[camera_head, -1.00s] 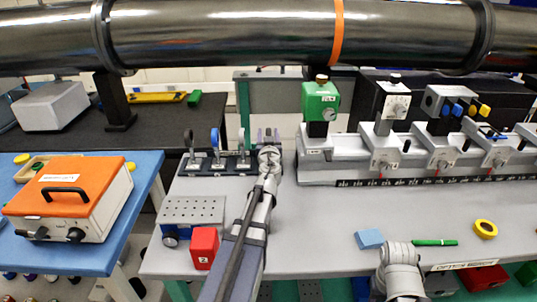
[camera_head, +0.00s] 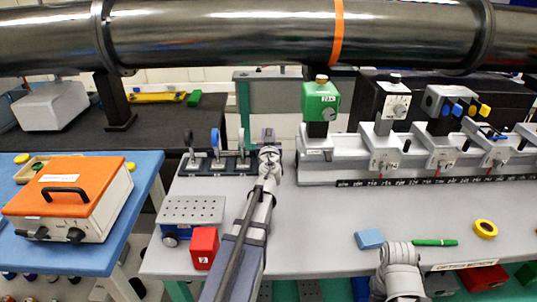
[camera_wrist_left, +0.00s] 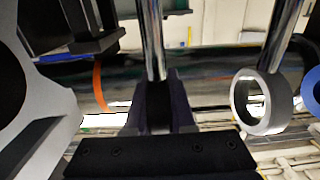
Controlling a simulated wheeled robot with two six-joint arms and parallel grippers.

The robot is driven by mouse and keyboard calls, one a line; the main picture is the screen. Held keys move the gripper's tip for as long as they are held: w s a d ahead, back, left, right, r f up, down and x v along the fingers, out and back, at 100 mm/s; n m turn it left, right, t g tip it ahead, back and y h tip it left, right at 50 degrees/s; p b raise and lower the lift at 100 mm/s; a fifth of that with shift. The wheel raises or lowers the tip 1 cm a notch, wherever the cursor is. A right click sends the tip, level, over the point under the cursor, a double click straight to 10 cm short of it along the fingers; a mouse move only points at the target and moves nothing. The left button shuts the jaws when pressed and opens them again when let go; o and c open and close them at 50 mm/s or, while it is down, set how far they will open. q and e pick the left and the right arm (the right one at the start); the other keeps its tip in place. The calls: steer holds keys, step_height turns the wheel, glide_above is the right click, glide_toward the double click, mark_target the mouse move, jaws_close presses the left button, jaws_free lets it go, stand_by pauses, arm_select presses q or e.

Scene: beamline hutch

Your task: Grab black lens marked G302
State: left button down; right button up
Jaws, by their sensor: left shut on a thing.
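A low black rack (camera_head: 207,172) stands at the back left of the bench with upright ring lenses. From the left they are a black-rimmed lens (camera_head: 188,139), a blue lens (camera_head: 215,138) and a grey lens (camera_head: 241,138). My left gripper (camera_head: 268,150) is at the rack's right end, beside the grey lens. In the left wrist view, it (camera_wrist_left: 158,95) is shut on a thin metal post (camera_wrist_left: 152,40). Whatever the post carries is hidden by the gripper. The grey lens (camera_wrist_left: 238,103) and blue lens (camera_wrist_left: 312,88) show to the right. No G302 mark is legible.
A perforated grey block (camera_head: 192,211) and red block (camera_head: 204,247) lie left of my arm. The green-topped unit (camera_head: 320,100) and grey rail (camera_head: 345,170) stand close right. A large steel pipe (camera_head: 230,35) crosses above.

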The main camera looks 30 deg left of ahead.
stand_by(0.8)
arm_select(q)
step_height(320, 180, up, 10)
steer(key=p, duration=1)
